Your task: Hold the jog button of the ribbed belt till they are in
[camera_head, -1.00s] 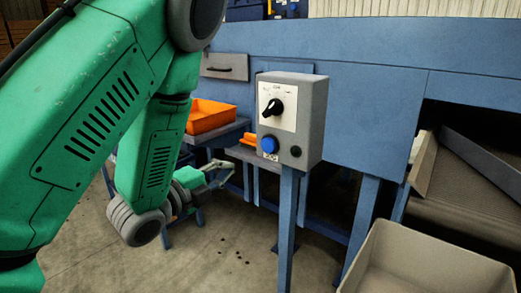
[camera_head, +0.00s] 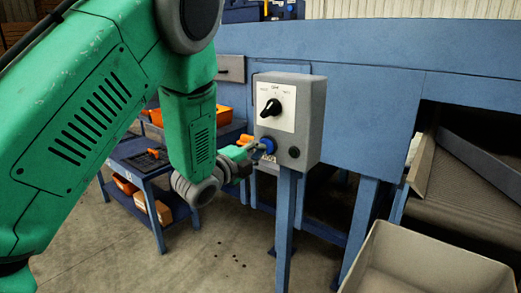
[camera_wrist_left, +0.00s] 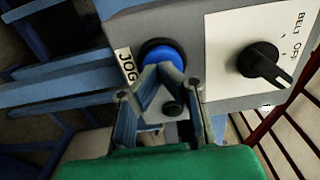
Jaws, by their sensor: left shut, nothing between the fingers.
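A grey control box (camera_head: 312,110) stands on a blue post. Its white plate carries a black rotary knob (camera_head: 271,108), which also shows in the left wrist view (camera_wrist_left: 262,62). Below it is the blue jog button (camera_head: 268,146), beside a "JOG" label (camera_wrist_left: 127,66) in the left wrist view. My left gripper (camera_head: 260,147) is shut and empty, with its fingertips at the blue button. In the left wrist view the fingertips overlap the lower edge of the button (camera_wrist_left: 163,53); whether it is pressed in I cannot tell. My right gripper is not in view.
A ribbed dark belt (camera_head: 470,215) lies at the right under the blue machine frame (camera_head: 380,95). A beige bin (camera_head: 425,265) stands at the front right. An orange crate (camera_head: 224,115) and a blue table (camera_head: 135,160) are behind my left arm.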

